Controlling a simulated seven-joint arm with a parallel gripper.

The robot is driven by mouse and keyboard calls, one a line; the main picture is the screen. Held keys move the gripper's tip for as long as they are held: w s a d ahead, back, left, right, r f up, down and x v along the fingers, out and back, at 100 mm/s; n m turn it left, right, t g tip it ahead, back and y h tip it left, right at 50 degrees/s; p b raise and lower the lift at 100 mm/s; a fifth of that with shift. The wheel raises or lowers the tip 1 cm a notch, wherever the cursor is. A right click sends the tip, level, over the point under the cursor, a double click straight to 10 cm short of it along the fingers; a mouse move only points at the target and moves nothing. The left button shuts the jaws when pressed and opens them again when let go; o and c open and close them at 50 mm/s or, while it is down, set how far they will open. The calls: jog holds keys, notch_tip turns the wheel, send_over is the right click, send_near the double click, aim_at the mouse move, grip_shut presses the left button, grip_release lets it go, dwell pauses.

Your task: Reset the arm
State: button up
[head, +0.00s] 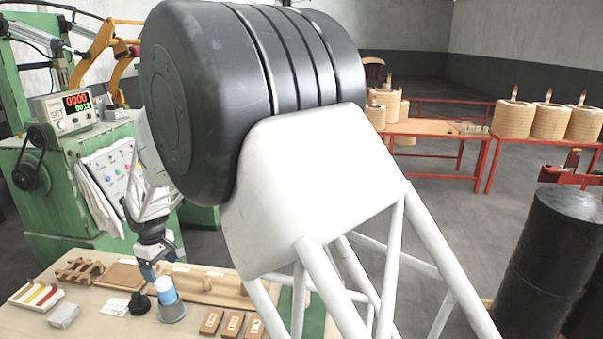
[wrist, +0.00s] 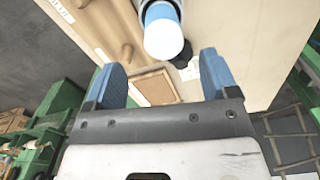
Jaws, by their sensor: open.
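My gripper (head: 148,270) hangs over the workbench at the lower left of the head view, seen partly behind my own arm links. In the wrist view my gripper (wrist: 162,62) shows two blue fingers spread wide apart, with nothing between them. A white and blue cylinder (head: 165,290) stands upright in a grey round base (head: 172,312), close to the gripper. In the wrist view the cylinder (wrist: 163,35) lies beyond the fingertips, apart from them.
The bench (head: 100,325) holds a wooden rack (head: 80,270), a tray with coloured strips (head: 37,295), a grey block (head: 64,316) and several small wooden pieces. A green machine (head: 60,190) stands behind it. A black drum (head: 545,260) stands at right.

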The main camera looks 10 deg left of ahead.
jog(key=w+d+r+m, duration=0.1)
jog(key=d+r+m, duration=0.1)
jog(key=d+r, duration=0.5)
jog(key=d+r+m, duration=0.1)
jog(key=d+r, duration=0.1)
jog(key=d, duration=0.9)
jog(key=w+d+r+m, duration=0.15)
jog(key=d+r, duration=0.35)
jog(key=d, duration=0.5)
jog(key=s+d+r+m+t, duration=0.15)
jog(key=s+d, duration=0.25)
jog(key=d, duration=0.5)
jog(key=s+d+r+m, duration=0.3)
jog(key=s+d, duration=0.1)
jog(key=d, duration=0.6)
jog(key=s+d+f+m+t, duration=0.1)
jog(key=s+d+m, duration=0.6)
jog(key=s+d, duration=1.2)
jog(key=s, duration=0.3)
jog(key=shift+d+f, duration=0.3)
jog(key=shift+f, duration=0.05)
